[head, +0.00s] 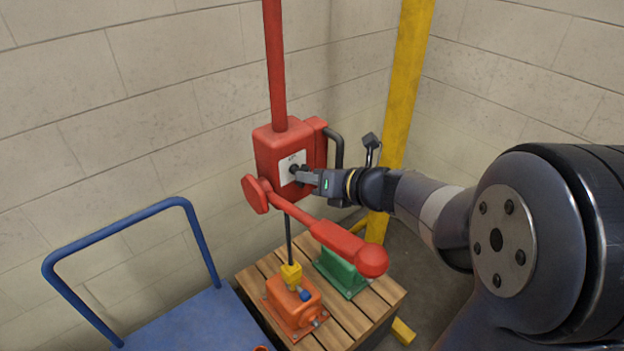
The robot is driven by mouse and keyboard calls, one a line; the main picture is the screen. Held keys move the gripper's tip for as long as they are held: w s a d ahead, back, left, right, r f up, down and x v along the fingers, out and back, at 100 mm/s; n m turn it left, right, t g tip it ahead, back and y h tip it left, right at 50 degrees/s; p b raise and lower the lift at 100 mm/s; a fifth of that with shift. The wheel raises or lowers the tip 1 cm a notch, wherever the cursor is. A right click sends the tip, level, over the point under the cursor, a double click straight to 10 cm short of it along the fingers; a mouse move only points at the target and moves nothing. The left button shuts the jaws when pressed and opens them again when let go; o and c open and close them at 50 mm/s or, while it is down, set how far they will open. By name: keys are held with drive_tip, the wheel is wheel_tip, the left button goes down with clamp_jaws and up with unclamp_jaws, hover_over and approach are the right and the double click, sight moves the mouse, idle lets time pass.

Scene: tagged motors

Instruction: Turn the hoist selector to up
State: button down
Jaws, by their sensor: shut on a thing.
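The red hoist box (264,150) hangs below a red vertical post in the head view. A pale plate (284,164) on its front face carries the dark selector knob (294,169). My gripper (302,175) reaches in from the right and is shut on the selector. The jaws cover part of the knob, so which way it points cannot be told. The markings on the plate are too small to read.
A red lever arm (325,235) with a rounded end juts out below my gripper. An orange motor (293,299) with a yellow hook block (291,274) and a green motor (342,272) sit on a wooden pallet (262,268). A blue cart (190,322) stands left, a yellow post (407,85) behind.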

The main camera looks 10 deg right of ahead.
drive_tip(key=n+h+b, duration=0.1)
drive_tip(key=n+t+h+b, duration=0.1)
drive_tip(key=n+b, duration=0.1)
drive_tip(key=shift+s+a, duration=0.15)
drive_tip(key=shift+a, duration=0.05)
drive_tip(key=shift+n, duration=0.4)
idle(0.3)
drive_tip(key=c, duration=1.5)
unclamp_jaws()
drive_tip(key=shift+o, duration=0.2)
drive_tip(key=shift+r, duration=0.1)
drive_tip(key=p+v, duration=0.1)
drive_tip(key=v, duration=0.9)
drive_tip(key=shift+s, duration=0.45)
